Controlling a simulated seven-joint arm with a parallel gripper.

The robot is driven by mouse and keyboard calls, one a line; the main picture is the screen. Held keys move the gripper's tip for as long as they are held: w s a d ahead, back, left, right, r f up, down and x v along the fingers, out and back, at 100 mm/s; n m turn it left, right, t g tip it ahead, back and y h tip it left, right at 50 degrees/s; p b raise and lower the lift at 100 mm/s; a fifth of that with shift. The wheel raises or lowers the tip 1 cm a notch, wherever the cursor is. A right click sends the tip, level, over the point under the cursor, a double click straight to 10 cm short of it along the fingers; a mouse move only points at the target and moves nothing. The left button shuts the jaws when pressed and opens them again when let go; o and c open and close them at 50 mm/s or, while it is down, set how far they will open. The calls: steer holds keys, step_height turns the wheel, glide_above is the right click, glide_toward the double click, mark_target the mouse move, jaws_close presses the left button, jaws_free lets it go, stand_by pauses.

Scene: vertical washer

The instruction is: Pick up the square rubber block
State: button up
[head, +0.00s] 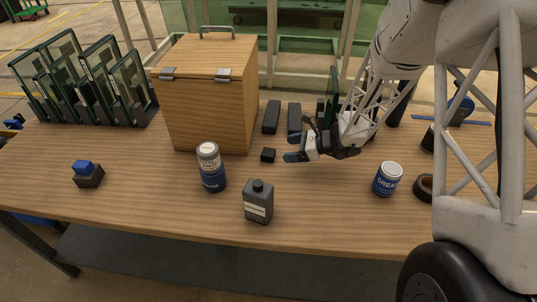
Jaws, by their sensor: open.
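A small square black block (268,155), which looks like the square rubber block, lies on the wooden table in front of the wooden box's right corner. My gripper (297,142) is just to the right of the block, with its fingers pointing left toward it. The fingers are apart and nothing shows between them. The gripper does not appear to touch the block. How high its fingertips are above the table is hard to tell.
Two longer black blocks (271,117) (294,118) lie behind the square one. The wooden box (207,95) stands left. A spray can (210,167), a grey bottle (258,201) and a grease tin (387,179) stand in front. A blue-topped black block (88,175) is far left.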

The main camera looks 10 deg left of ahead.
mark_target(269, 152)
steer(key=shift+w+a+f+m, duration=0.1)
steer(key=shift+w+f+m, duration=0.35)
steer(key=shift+f, duration=0.3)
steer(key=shift+x, duration=1.25)
steer(key=shift+w+a, duration=0.1)
steer(key=shift+w, duration=0.05)
steer(key=shift+x, duration=2.55)
steer(key=shift+w, duration=0.1)
steer(key=c, duration=1)
steer(key=shift+r, duration=0.1)
